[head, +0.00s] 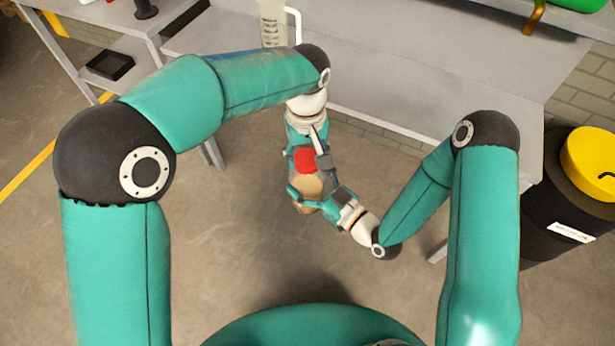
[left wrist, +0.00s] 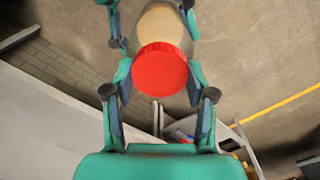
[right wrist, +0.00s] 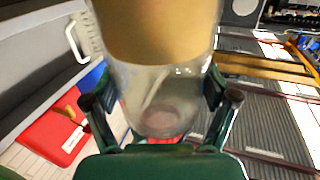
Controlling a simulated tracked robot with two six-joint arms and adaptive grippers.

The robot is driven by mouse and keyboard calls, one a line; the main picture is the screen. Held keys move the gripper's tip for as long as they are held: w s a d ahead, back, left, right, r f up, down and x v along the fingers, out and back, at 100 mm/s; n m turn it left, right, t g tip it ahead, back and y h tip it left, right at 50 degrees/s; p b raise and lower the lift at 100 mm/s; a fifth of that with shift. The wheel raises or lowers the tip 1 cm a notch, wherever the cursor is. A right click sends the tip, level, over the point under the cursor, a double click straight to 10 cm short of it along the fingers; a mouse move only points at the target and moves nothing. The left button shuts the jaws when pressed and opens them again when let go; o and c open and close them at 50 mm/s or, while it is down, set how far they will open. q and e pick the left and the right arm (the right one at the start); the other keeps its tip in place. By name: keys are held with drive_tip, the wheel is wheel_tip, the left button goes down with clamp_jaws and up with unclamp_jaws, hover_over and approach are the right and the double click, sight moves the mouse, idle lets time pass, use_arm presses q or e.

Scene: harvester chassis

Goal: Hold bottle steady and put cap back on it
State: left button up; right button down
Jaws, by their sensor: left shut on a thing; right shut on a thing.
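The red cap (head: 304,159) is between the fingers of my left gripper (head: 309,161), which is shut on it. In the left wrist view the cap (left wrist: 160,72) lies in front of the tan part of the bottle (left wrist: 160,27). My right gripper (head: 318,197) is shut on the bottle (head: 309,187), just below the cap in the head view. In the right wrist view the clear bottle (right wrist: 160,95) with a tan band stands between the fingers. The cap overlaps the bottle in view; I cannot tell whether they touch. The bottle's mouth is hidden.
A long grey bench (head: 430,90) runs behind the arms, with a clear measuring vessel (head: 271,25) on it. A black drum with a yellow lid (head: 590,160) stands at the right. A grey side table (head: 110,30) is at upper left. The floor below the grippers is clear.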

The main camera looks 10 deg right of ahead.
use_arm(q)
drive_tip(key=m, duration=0.8)
drive_tip(key=shift+m, duration=0.4)
drive_tip(key=m, duration=0.4)
drive_tip(key=shift+w, duration=0.1)
drive_tip(key=m, duration=0.4)
drive_tip(key=o, duration=1.4)
wheel_tip(320, 180, up, 12)
drive_tip(key=shift+f, duration=0.1)
